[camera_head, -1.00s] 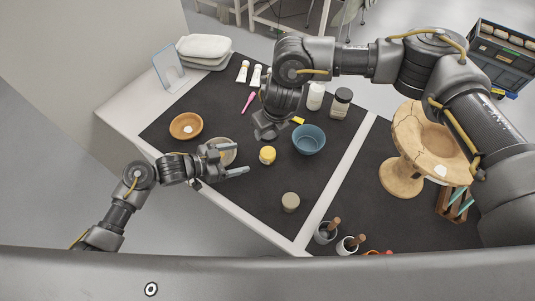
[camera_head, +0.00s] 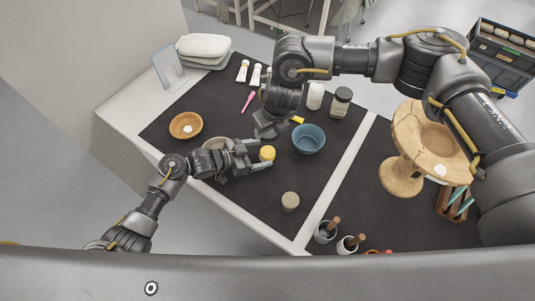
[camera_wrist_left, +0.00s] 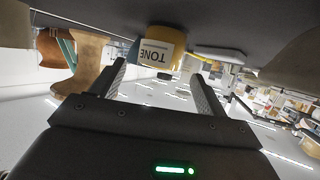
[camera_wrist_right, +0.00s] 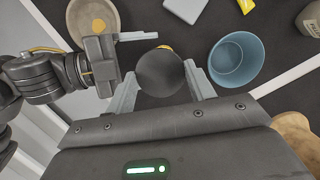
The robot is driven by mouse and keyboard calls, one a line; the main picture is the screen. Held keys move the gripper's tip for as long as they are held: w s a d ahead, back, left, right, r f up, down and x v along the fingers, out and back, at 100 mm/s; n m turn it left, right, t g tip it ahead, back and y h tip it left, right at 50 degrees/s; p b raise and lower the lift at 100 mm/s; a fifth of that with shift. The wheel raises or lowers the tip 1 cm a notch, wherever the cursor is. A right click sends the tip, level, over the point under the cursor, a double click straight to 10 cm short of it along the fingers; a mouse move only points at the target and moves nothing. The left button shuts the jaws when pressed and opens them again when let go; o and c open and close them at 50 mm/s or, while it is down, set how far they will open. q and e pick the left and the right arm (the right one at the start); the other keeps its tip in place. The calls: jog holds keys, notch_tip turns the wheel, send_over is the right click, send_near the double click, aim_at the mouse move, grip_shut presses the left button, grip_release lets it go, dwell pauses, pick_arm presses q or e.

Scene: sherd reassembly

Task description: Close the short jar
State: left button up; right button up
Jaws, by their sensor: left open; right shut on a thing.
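The short jar (camera_head: 267,153) is yellow and stands upright on the dark mat. In the left wrist view the jar (camera_wrist_left: 157,54) appears upside down with a white label reading TONE. My left gripper (camera_head: 263,154) is open, with its fingers on either side of the jar; I cannot tell whether they touch it. My right gripper (camera_head: 268,132) is behind the jar in the head view. It is shut on a dark round lid (camera_wrist_right: 160,72), which shows between its fingers in the right wrist view. The lid hides most of the jar there.
A blue bowl (camera_head: 309,140) stands close right of the jar. A pale bowl (camera_head: 216,143) is partly hidden by my left gripper. A beige cylinder (camera_head: 290,201) stands nearer the front. A wooden dish (camera_head: 186,126) is at left, a wooden stand (camera_head: 402,176) at right.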

pick_arm(q)
jog(key=shift+x, duration=1.65)
jog(key=c, duration=1.4)
jog(key=shift+c, duration=0.3)
pick_arm(e)
jog(key=shift+a+f, duration=0.1)
jog(key=shift+f, duration=2.35)
